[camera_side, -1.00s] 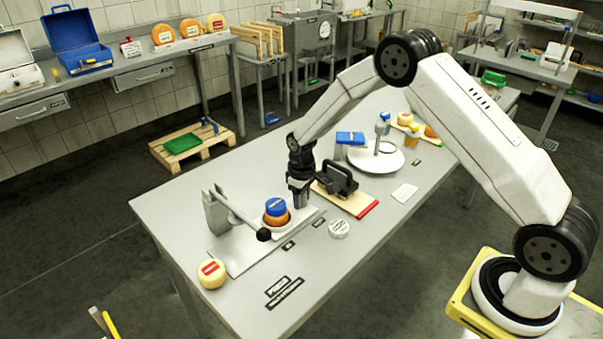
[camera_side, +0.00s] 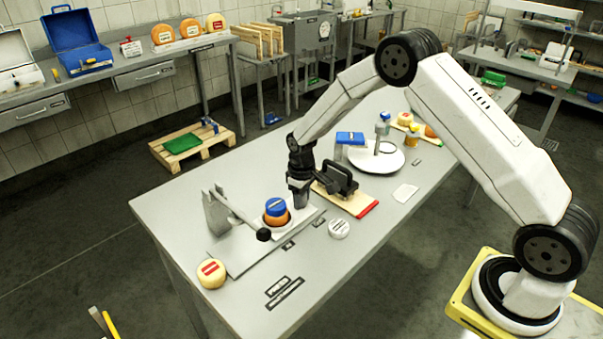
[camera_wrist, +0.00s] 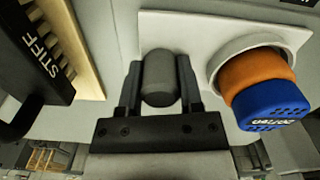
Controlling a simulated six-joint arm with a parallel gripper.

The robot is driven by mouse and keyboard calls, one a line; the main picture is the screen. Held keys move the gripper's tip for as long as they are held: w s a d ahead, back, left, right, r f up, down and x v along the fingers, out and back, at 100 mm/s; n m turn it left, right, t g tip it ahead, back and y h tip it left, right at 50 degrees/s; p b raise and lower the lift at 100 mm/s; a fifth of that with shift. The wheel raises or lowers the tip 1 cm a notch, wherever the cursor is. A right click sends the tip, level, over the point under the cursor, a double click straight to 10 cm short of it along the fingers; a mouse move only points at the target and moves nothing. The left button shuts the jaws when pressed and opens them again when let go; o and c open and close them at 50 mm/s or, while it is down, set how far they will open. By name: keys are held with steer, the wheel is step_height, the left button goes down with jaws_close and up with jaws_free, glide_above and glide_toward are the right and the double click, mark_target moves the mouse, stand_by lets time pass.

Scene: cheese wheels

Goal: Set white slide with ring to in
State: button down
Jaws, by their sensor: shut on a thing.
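The white slide (camera_side: 312,218) lies flat on the bench, at the base of a grey lever press. Its ring (camera_wrist: 222,60) surrounds the foot of an orange piece (camera_wrist: 258,78) topped by a blue piece (camera_wrist: 268,104); these also show in the side view as a blue top (camera_side: 276,206) over orange. A grey upright knob (camera_wrist: 159,78) stands on the slide beside the ring. My gripper (camera_wrist: 160,85) points down with its fingers on both sides of the knob, shut on it. In the side view my gripper (camera_side: 299,202) hides the knob.
A black handled tool (camera_side: 338,180) on a red-ended board sits close beside my gripper; it reads STIFF in the wrist view. The press lever with a black ball (camera_side: 263,235) reaches across in front. A white disc (camera_side: 339,228) and a cheese wheel (camera_side: 211,273) lie nearby.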

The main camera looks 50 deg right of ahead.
mark_target(268, 216)
steer(key=a, duration=1.1)
steer(key=shift+a, duration=0.3)
steer(key=shift+c, duration=1.7)
jaws_free()
steer(key=shift+o, duration=0.4)
steer(key=shift+d+r, duration=0.1)
steer(key=shift+r, duration=0.05)
steer(key=shift+r, duration=3.8)
